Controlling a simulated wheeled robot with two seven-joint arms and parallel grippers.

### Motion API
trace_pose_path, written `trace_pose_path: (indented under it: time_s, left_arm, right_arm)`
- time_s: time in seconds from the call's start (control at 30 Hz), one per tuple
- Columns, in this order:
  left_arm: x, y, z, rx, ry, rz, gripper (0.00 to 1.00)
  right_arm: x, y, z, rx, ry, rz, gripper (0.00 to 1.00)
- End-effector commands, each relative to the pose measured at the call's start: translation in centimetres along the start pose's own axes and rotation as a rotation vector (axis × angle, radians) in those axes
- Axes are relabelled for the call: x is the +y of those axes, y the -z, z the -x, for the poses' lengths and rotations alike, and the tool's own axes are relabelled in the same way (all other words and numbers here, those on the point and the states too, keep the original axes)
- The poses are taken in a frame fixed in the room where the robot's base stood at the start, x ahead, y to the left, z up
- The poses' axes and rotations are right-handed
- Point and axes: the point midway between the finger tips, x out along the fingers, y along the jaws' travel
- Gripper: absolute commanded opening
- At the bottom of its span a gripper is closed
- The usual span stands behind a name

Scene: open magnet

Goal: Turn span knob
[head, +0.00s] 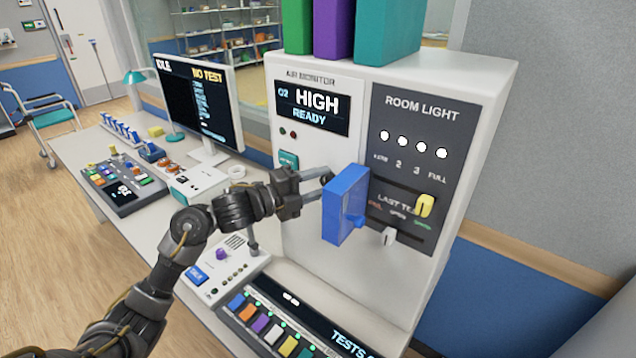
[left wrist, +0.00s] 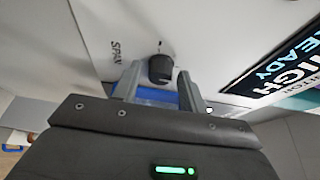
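The span knob (left wrist: 160,68) is a small black knob on a white panel in the left wrist view, beside the printed word SPAN (left wrist: 115,51). My left gripper (left wrist: 159,78) is open, with one fingertip on each side of the knob and a gap between knob and fingers. In the head view my left gripper (head: 322,186) is at the front of the white air monitor cabinet (head: 310,240), by an opened blue cover (head: 342,208). The knob is hidden in that view. Blue also shows between the fingers. My right gripper is not in view.
The cabinet has an O2 screen (head: 310,106) reading HIGH, READY and a room light panel (head: 420,125). A yellow lever (head: 425,205) is right of the blue cover. A monitor (head: 198,100) stands at left.

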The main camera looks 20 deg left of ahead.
Motion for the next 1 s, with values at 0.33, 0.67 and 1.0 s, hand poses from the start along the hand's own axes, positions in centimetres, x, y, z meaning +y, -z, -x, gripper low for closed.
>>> trace_pose_path:
  time_s: [0.33,0.67,1.0]
  left_arm:
    - [0.0,0.0,0.0,0.000,0.000,0.000,0.03]
    - [0.3,0.0,0.0,0.000,0.034,0.082,0.03]
    - [0.5,0.1,0.0,0.000,0.121,0.293,0.03]
  right_arm:
    - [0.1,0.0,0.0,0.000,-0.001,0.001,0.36]
    - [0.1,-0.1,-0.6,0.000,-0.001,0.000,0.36]
    - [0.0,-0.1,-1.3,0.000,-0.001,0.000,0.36]
